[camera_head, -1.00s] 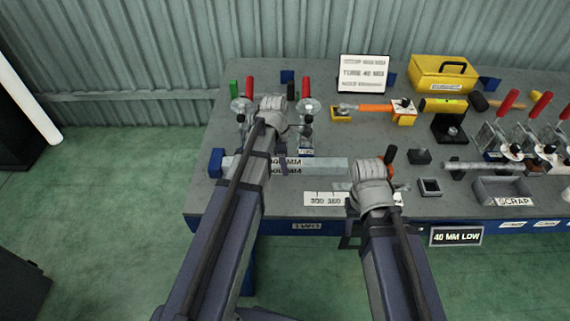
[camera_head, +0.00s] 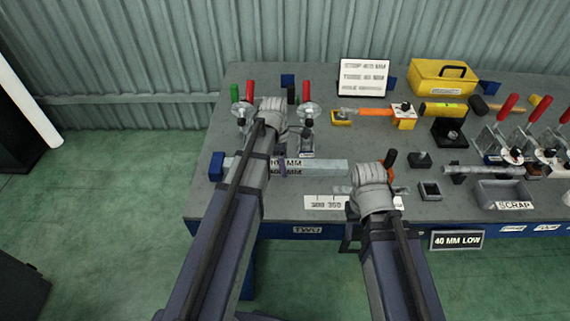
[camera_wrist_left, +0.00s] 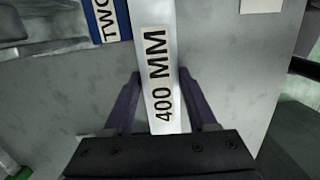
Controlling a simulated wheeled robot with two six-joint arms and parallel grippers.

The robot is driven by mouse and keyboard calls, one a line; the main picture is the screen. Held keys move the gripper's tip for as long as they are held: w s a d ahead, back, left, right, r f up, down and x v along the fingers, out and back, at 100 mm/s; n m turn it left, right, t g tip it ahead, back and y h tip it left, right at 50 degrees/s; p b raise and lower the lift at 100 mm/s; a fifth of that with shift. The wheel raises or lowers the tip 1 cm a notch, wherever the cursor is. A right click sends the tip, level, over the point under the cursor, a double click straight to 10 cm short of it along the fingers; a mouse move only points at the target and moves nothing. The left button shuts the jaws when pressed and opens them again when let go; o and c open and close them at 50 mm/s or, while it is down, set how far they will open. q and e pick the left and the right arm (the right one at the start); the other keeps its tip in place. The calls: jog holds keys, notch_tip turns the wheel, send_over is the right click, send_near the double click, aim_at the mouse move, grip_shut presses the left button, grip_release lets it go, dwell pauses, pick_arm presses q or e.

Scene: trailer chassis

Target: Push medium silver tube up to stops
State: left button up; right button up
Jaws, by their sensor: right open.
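The silver tube (camera_head: 325,166), labelled 400 MM, lies across the left front of the bench. In the left wrist view the tube (camera_wrist_left: 157,60) runs up between my left gripper's two purple fingers. My left gripper (camera_wrist_left: 159,78) has one finger at each side of it; whether they press on it cannot be told. In the head view my left gripper (camera_head: 275,160) is over the tube, its fingers mostly hidden. A blue block (camera_head: 216,166) stands by the tube's left end. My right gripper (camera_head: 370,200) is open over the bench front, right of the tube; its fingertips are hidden.
Toggle clamps with red and green handles (camera_head: 305,92) stand behind the tube. A ruled strip labelled 300 350 (camera_head: 325,202) lies in front. A yellow toolbox (camera_head: 443,77) stands at the back.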

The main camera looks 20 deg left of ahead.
pick_arm(q)
jog(key=o, duration=0.4)
jog(key=shift+d, duration=0.1)
jog(key=shift+r, duration=0.15)
jog(key=r+p, duration=0.5)
jog(key=a+r+p, duration=0.1)
jog(key=r+p, duration=0.1)
jog(key=shift+s+r+p, duration=0.15)
jog(key=shift+r+p, duration=0.15)
jog(key=shift+p, duration=0.1)
jog(key=shift+f, duration=0.1)
jog(key=shift+s+d+m, duration=0.2)
jog(key=shift+d+m, duration=0.1)
jog(key=shift+d, duration=0.05)
jog(key=s+d+m+y, duration=0.1)
jog(key=s+d+m, duration=0.3)
jog(key=m, duration=0.4)
jog(key=s+d+m, duration=0.5)
jog(key=s+m, duration=0.2)
jog(key=m, duration=0.1)
jog(key=s+d+m+y, duration=0.1)
jog(key=s+d+m, duration=0.4)
jog(key=m, duration=0.3)
jog(key=shift+s+d+g+y, duration=0.2)
jog(key=shift+s+g+y, duration=0.05)
jog(key=shift+g+y, duration=0.05)
